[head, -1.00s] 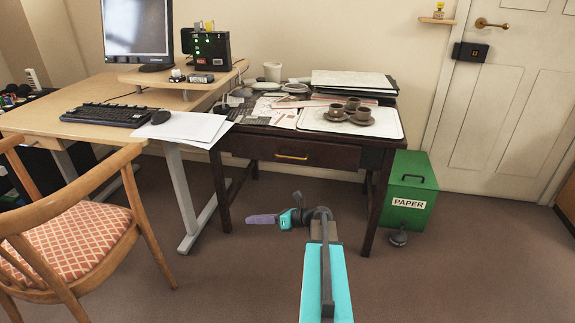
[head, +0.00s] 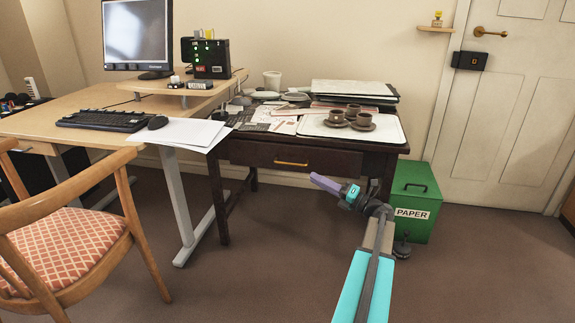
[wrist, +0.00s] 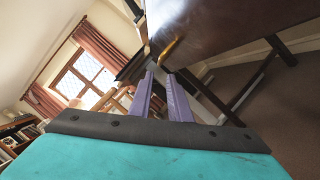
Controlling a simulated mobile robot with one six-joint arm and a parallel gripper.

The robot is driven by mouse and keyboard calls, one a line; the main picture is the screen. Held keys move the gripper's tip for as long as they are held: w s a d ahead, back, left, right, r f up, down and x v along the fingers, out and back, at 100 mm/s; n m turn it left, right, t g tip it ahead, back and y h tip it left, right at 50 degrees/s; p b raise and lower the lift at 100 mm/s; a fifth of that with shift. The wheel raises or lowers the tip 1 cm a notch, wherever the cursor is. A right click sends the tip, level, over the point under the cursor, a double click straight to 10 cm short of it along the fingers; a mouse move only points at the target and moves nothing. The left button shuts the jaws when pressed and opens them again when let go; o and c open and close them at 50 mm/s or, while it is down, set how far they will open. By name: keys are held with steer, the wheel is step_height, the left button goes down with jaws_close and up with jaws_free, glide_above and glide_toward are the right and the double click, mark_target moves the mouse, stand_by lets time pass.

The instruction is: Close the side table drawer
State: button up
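The side table (head: 222,196) is dark wood, with a drawer (head: 260,155) under its top. The drawer has a brass handle (head: 291,164); how far the drawer stands out is hard to tell from here. In the wrist view the brass handle (wrist: 171,46) shows on a dark wooden front, beyond the fingertips. My gripper (head: 314,179) is in front of the table, a little below and right of the handle, fingers pointing left. In the wrist view its two purple fingers (wrist: 160,74) stand apart with nothing between them. I see no contact with the drawer.
Cups on saucers (head: 352,117), papers and folders cover the tabletop. A green paper bin (head: 415,190) stands right of the table, close to my arm. A desk (head: 40,130) and a wooden chair (head: 70,228) are at left. The floor in front is clear.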

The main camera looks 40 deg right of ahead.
mark_target(286, 164)
steer(key=shift+w, duration=0.15)
steer(key=b+x, duration=0.5)
steer(key=x, duration=0.7)
steer(key=shift+b+x, duration=0.4)
steer(key=shift+x, duration=0.4)
steer(key=shift+r, duration=0.1)
jaws_close()
